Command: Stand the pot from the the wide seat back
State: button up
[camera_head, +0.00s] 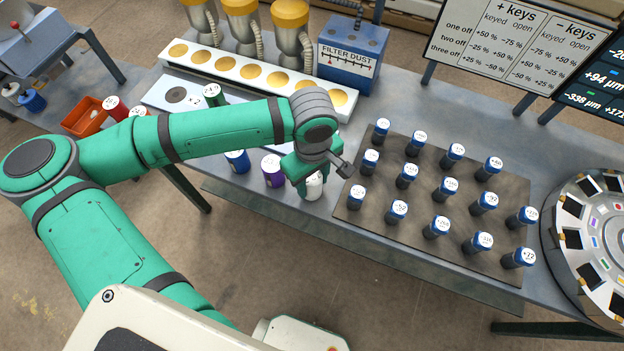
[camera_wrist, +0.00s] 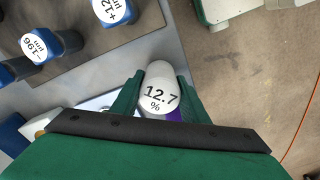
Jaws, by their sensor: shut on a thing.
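My gripper (camera_head: 308,186) is shut on a white pot (camera_head: 315,187) near the front edge of the bench. In the wrist view the pot (camera_wrist: 158,88) sits between the two green fingers, its lid reading 12.7 %. I cannot tell whether its base touches the bench. A purple pot (camera_head: 272,172) stands just left of it, and a blue pot (camera_head: 237,162) further left. A pale plate (camera_head: 157,91) with a dark round seat (camera_head: 176,95) lies at the back left. A green pot (camera_head: 212,94) is by that plate; my arm hides part of the plate.
A dark mat (camera_head: 428,235) with several blue-capped pieces lies to the right. A white rack (camera_head: 225,66) with yellow discs and a filter dust box (camera_head: 350,50) stand behind. A round carousel (camera_head: 595,240) is at far right. An orange bin (camera_head: 84,117) and a red pot (camera_head: 115,108) are left.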

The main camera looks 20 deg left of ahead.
jog(key=shift+f, duration=0.4)
jog(key=o, duration=1.2)
